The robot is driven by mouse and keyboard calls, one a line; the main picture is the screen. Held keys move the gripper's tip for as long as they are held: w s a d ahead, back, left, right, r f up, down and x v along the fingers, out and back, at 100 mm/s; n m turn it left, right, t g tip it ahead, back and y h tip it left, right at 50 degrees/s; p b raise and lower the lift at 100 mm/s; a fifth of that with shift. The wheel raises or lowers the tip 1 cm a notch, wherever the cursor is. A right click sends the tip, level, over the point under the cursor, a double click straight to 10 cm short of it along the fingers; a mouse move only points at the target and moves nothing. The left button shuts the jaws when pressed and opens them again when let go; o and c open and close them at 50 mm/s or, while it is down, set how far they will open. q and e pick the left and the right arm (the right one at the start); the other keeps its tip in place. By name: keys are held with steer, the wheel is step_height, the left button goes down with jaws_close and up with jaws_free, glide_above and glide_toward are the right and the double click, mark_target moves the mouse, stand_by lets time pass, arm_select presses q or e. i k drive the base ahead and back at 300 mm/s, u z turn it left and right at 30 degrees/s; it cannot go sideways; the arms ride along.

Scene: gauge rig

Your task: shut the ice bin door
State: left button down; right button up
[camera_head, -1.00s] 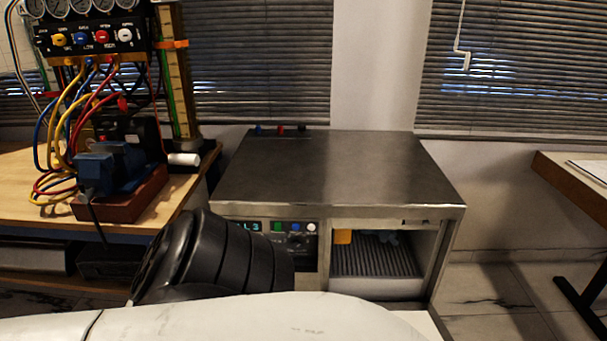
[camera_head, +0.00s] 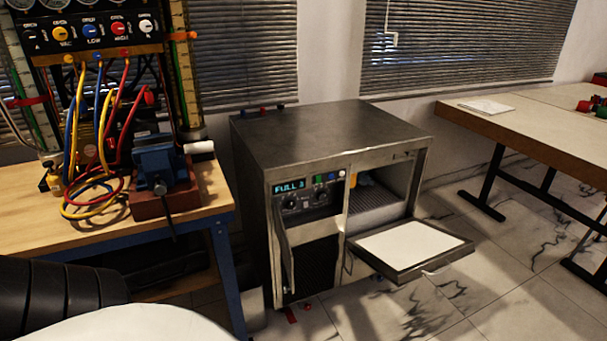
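The ice machine (camera_head: 330,130) is a steel cabinet standing on the floor in the middle of the view, with a lit display on its front. Its ice bin (camera_head: 375,205) is the open compartment at the front right. The ice bin door (camera_head: 410,246) is hinged down and lies open, about level, with its white inner face up. A small handle (camera_head: 436,269) shows at its outer edge. Part of my arm shows at the lower left, well apart from the door. Neither gripper is in view.
A narrow panel (camera_head: 283,245) stands ajar at the cabinet's front left. A wooden bench (camera_head: 50,231) with a blue vise (camera_head: 160,165) and coloured hoses is at left. A table (camera_head: 540,125) is at right. The tiled floor right of the door is clear.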

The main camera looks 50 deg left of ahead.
mark_target(404, 252)
steer(key=u, duration=1.55)
steer(key=k, duration=0.65)
steer(key=z, duration=0.7)
steer(key=i, duration=1.55)
steer(key=u, duration=0.95)
